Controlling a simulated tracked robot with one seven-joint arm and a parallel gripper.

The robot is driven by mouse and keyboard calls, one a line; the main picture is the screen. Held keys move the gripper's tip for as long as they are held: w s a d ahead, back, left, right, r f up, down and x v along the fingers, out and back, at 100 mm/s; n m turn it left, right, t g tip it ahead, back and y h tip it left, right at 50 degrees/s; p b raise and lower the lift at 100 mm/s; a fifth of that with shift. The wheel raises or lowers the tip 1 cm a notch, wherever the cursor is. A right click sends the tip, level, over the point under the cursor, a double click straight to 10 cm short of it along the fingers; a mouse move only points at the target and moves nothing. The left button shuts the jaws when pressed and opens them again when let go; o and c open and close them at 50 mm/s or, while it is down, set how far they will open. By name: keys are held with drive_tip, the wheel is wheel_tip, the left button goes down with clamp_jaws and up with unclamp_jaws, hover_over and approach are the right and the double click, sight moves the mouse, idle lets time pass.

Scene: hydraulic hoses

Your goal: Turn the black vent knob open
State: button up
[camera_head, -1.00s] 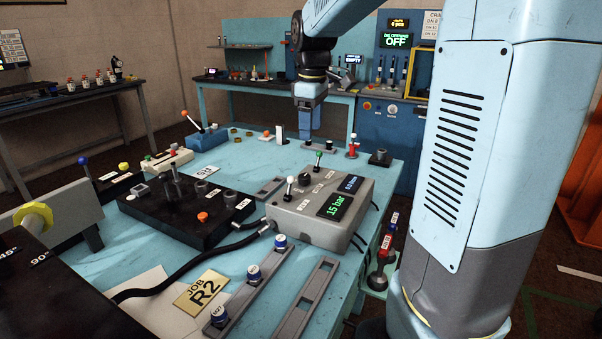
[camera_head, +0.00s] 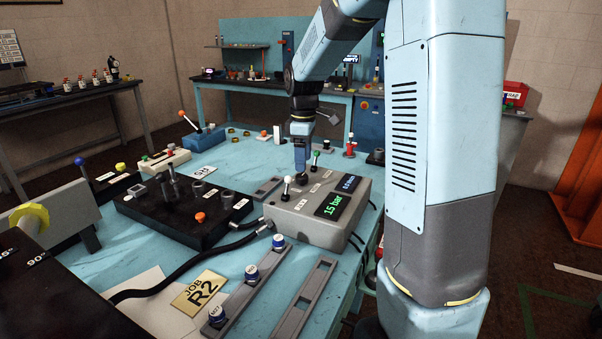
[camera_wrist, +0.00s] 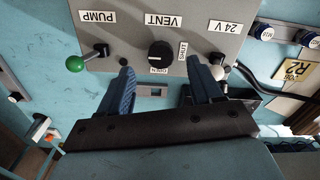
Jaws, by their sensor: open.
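The black vent knob (camera_wrist: 160,55) shows in the wrist view on the grey control box (camera_wrist: 110,15), with VENT above it, OPEN below and SHUT at its right. I cannot make out clearly where its mark points. My gripper (camera_wrist: 161,69) is open, its two blue fingers spread to either side of the knob's column and apart from the knob. In the head view my gripper (camera_head: 301,168) hangs over the back of the box (camera_head: 335,225), pointing down. The knob cannot be made out there.
A green-tipped PUMP lever (camera_wrist: 76,63) stands left of my fingers, and a white-tipped 24 V lever (camera_wrist: 218,72) stands close to the right finger. A black hose (camera_head: 185,265) runs from the box. A black block (camera_head: 175,210) lies left of it.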

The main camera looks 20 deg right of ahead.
sight(303, 175)
drive_tip(key=shift+f, duration=2.5)
